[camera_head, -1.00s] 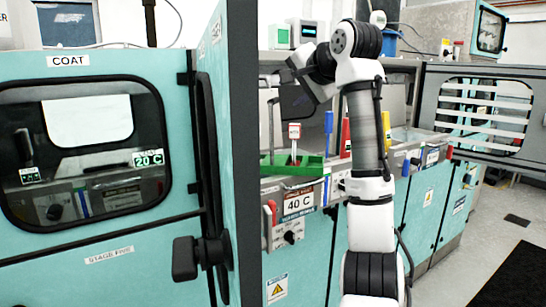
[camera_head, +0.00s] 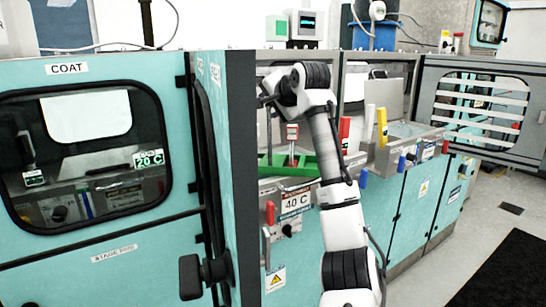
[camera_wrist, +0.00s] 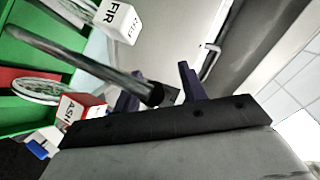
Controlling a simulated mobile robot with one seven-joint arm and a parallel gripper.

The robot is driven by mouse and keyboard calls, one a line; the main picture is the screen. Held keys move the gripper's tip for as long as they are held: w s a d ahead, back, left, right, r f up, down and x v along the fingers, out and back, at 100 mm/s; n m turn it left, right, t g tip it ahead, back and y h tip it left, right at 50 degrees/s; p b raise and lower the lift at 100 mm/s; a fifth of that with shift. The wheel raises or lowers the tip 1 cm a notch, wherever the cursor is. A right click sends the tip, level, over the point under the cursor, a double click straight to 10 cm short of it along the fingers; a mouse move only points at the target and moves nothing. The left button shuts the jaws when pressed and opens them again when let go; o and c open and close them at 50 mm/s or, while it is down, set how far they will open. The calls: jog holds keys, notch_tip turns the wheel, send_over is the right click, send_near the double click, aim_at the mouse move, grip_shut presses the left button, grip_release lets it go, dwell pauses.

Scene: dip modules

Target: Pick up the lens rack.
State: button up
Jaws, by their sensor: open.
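A green rack (camera_head: 305,168) sits on the counter behind the teal partition, left of my arm. A red-and-white tag (camera_head: 292,132) stands above it. In the wrist view the green rack (camera_wrist: 18,62) is at the left, with pale round discs in its slots. A dark rod (camera_wrist: 85,65) runs from it toward my gripper (camera_wrist: 157,78). The fingers are apart, and the rod's end shows near them; I cannot tell whether it lies between them. In the head view my gripper (camera_head: 266,100) is at the partition's edge, above the rack, and partly hidden.
The teal cabinet marked COAT (camera_head: 90,235) fills the left, its side partition close to my gripper. Red (camera_head: 344,132) and yellow (camera_head: 382,126) upright handles stand right of my arm. A white block (camera_wrist: 118,20) and a red-and-white block (camera_wrist: 80,107) are near the fingers.

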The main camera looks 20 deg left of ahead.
grip_shut()
jog(key=shift+r, duration=0.2)
dwell(0.4)
